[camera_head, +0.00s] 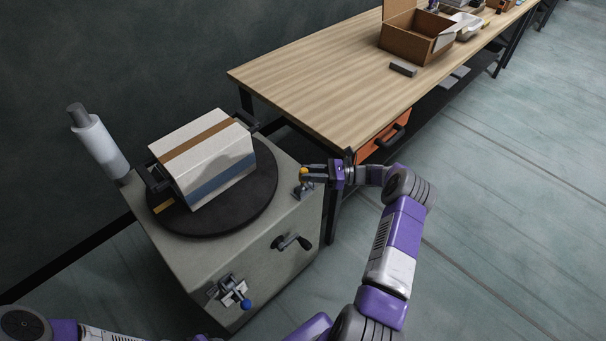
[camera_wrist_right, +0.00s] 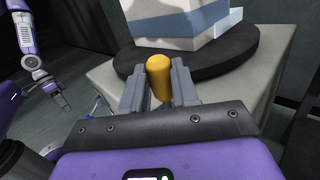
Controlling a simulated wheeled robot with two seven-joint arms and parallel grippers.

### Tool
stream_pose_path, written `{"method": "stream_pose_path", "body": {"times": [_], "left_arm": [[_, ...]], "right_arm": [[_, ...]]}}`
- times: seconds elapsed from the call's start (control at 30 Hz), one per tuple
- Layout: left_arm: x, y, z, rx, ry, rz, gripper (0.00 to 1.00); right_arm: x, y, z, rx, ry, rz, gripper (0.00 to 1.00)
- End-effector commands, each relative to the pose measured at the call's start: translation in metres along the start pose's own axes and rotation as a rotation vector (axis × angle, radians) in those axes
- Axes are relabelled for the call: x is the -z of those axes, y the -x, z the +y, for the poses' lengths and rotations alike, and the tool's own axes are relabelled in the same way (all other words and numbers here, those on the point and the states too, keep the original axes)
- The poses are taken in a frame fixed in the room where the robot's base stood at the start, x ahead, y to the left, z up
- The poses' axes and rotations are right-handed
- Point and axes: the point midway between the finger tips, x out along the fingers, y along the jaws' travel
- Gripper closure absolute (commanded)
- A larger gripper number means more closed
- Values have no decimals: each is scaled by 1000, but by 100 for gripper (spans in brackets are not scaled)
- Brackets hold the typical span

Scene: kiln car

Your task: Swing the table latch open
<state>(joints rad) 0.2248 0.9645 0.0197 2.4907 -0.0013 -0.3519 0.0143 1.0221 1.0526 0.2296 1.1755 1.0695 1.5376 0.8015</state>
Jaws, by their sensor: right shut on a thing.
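The table latch (camera_head: 303,190) is a small metal piece with a yellow knob, on the top of the grey cabinet (camera_head: 305,225) near its right corner, beside the round dark turntable (camera_head: 262,195). My right gripper (camera_head: 308,174) is shut on the yellow knob, which stands between its fingers in the right wrist view (camera_wrist_right: 159,78). The fingers hide part of the latch. My left gripper (camera_wrist_right: 62,105) shows at the left of the right wrist view, small and away from the latch; its jaws are too small to read.
A white box (camera_head: 205,150) with brown and blue bands sits on the turntable between dark clamps. A crank (camera_head: 292,243) and a blue-knobbed fitting (camera_head: 230,292) are on the cabinet's front. A wooden workbench (camera_head: 320,85) stands close behind my right gripper. Open floor lies at right.

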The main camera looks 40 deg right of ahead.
Motion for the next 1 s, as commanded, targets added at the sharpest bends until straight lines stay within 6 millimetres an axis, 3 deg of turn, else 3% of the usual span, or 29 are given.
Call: {"method": "stream_pose_path", "body": {"times": [0.33, 0.37, 0.53, 0.83, 1.0], "left_arm": [[0, 0, 0, 0, 0, 0, 57], [0, 0, 0, 0, 0, 0, 57], [0, 0, 0, 0, 0, 0, 57], [0, 0, 0, 0, 0, 0, 57], [0, 3, 1, 0, 0, 0, 57]], "right_arm": [[1, 0, 0, 0, -10, -6, 100], [1, 0, 0, 0, -10, -6, 69], [0, 0, 0, 0, -8, -5, 45], [0, 2, 0, 1, -6, -4, 45], [0, 22, 0, 4, -7, -4, 45]]}}
